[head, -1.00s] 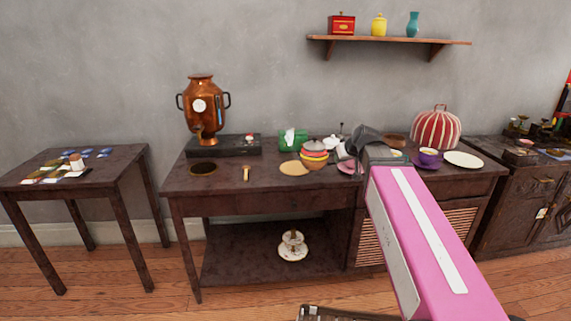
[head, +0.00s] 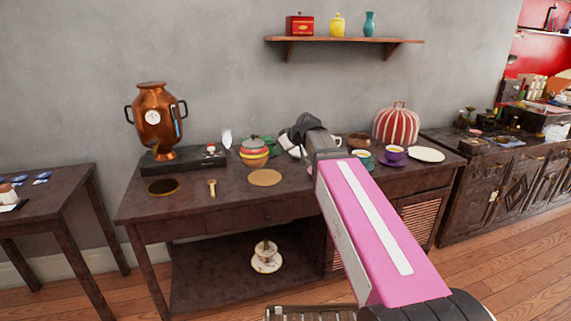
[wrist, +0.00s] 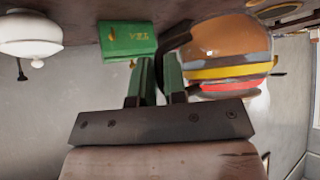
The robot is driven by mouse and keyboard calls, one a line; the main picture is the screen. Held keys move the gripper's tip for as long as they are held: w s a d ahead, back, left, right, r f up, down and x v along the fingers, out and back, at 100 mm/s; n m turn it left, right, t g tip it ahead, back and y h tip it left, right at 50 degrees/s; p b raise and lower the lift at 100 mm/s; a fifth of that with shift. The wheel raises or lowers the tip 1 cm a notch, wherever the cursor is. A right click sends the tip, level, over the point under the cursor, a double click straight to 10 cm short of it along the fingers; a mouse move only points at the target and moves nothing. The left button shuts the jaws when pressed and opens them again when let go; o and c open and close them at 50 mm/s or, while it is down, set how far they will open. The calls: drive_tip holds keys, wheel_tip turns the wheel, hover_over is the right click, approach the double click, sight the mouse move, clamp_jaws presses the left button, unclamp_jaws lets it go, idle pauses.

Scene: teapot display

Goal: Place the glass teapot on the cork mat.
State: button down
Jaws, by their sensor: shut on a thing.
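The cork mat (head: 265,178) is a bare tan disc near the front middle of the table in the head view. My gripper (head: 302,132) is above the table, behind and right of the mat. In the wrist view my gripper (wrist: 155,75) has its green fingers closed around a dark curved handle (wrist: 178,35), taken as the glass teapot's. The glass body is hard to separate from the orange, yellow and red banded pot (wrist: 228,62) seen beside the fingers. That banded pot (head: 255,153) stands on the table, left of my gripper in the head view.
A green tea box (wrist: 128,40) and a white lidded pot (wrist: 30,35) show in the wrist view. A copper samovar (head: 155,120) is at the left. A purple cup (head: 395,153) and a white plate (head: 427,155) are right. A wooden scoop (head: 212,188) lies left of the mat.

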drive_tip(key=shift+w+d+f, duration=0.5)
drive_tip(key=shift+w+f, duration=0.25)
drive_tip(key=shift+f, duration=0.45)
drive_tip(key=shift+w+d+f, duration=0.5)
drive_tip(key=shift+w+f, duration=0.3)
drive_tip(key=shift+f, duration=0.45)
drive_tip(key=shift+w+d+f, duration=0.5)
drive_tip(key=shift+w+f, duration=0.25)
drive_tip(key=shift+f, duration=0.45)
drive_tip(key=shift+f, duration=0.1)
drive_tip(key=c, duration=1.2)
unclamp_jaws()
drive_tip(key=shift+o, duration=0.2)
drive_tip(key=v, duration=1.2)
